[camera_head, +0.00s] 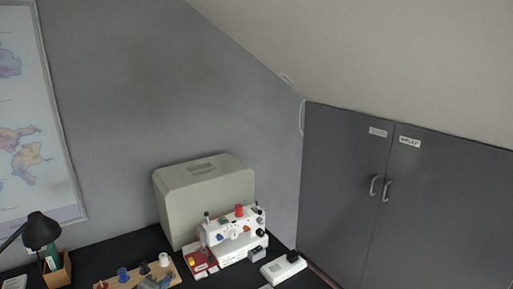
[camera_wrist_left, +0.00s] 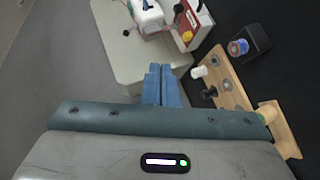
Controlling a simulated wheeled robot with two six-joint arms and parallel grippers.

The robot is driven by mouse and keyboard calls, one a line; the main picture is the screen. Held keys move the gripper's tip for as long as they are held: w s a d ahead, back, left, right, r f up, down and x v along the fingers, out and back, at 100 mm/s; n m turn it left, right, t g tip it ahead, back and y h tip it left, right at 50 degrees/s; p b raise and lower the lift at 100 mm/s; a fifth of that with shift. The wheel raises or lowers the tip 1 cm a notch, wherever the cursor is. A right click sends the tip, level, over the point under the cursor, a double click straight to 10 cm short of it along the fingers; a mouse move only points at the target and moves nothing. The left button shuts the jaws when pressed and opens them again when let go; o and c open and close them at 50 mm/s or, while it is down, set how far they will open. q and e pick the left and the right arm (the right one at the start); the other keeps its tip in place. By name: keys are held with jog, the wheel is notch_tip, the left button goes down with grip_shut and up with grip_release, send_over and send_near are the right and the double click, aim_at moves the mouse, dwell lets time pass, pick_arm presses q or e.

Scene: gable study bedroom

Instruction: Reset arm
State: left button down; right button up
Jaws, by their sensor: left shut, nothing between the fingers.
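Whether the fingers touch anything cannot be told. My right gripper is in neither view.
The sewing machine (camera_head: 236,236) stands before a beige case (camera_head: 199,185) on the black desk. A white socket block (camera_head: 283,269) lies right of it. A black lamp (camera_head: 41,230) and a wooden holder (camera_head: 58,272) stand at left. A grey cupboard (camera_head: 345,165) closes off the right.

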pick_arm(q)
jog(key=s+d+f+m+g+y, duration=0.1)
jog(key=s+f+m+g, duration=0.2)
jog(key=s, duration=0.5)
jog(key=s+f+m+g, duration=0.1)
jog(key=s+f+m, duration=0.25)
jog(key=s, duration=0.45)
jog(key=s+a+f+m+g+y, duration=0.1)
jog(key=s+m+g, duration=0.2)
jog(key=s, duration=0.8)
jog(key=s+a+f+m+g+y, duration=0.1)
jog(key=s+m+g+y, duration=0.2)
jog(key=s, duration=0.8)
notch_tip(320, 180, down, 33)
jog(key=a+g+h+b, duration=0.1)
jog(key=a+b, duration=0.2)
jog(key=s+f+g+b, duration=0.1)
jog(key=s+f+b, duration=0.1)
jog(key=s+f, duration=1.6)
notch_tip(320, 180, down, 4)
jog(key=shift+s+a+r+b, duration=0.1)
jog(key=shift+s+a+b, duration=0.15)
jog(key=shift+a+b, duration=0.1)
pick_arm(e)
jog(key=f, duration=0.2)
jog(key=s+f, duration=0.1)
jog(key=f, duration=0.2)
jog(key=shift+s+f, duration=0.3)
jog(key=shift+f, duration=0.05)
